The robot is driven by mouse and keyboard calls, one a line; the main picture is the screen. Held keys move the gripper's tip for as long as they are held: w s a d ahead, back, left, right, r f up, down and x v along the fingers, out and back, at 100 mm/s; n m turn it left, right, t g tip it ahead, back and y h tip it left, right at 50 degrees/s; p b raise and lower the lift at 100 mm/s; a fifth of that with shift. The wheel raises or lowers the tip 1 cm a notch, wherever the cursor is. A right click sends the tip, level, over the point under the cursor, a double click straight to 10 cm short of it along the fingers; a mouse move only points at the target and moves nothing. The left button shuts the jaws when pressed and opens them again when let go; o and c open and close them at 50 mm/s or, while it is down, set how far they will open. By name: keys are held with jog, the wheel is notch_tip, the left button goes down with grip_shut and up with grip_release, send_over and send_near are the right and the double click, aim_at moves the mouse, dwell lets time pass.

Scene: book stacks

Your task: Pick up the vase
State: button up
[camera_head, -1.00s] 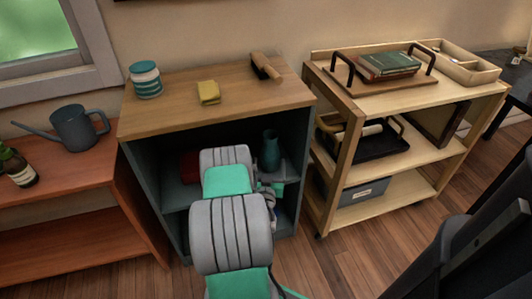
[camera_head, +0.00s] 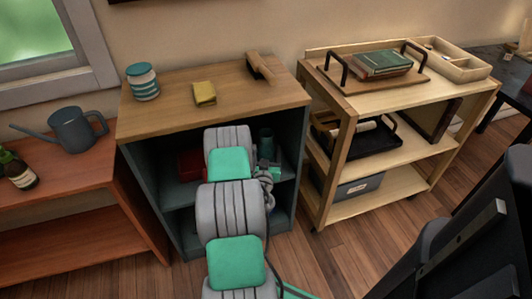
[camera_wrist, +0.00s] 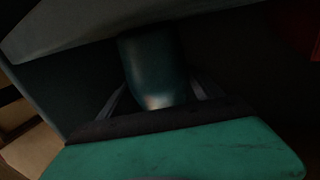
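The dark teal vase (camera_head: 266,146) stands inside the dark open cabinet (camera_head: 153,182), on its upper inner shelf. My arm hides its lower part in the head view. In the dim wrist view the vase (camera_wrist: 152,65) is close ahead, near the middle. My gripper (camera_wrist: 156,94) reaches into the cabinet. Its two fingers show on the left and right sides of the vase, with the vase between them. They look open; contact with the vase is hard to judge in the dark.
A red object (camera_head: 191,163) lies left inside the cabinet. A wooden cart (camera_head: 338,180) stands to the right, and an orange shelf (camera_head: 75,175) to the left.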

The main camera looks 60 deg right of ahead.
grip_shut()
dwell(0.6)
jog(key=shift+r, duration=0.1)
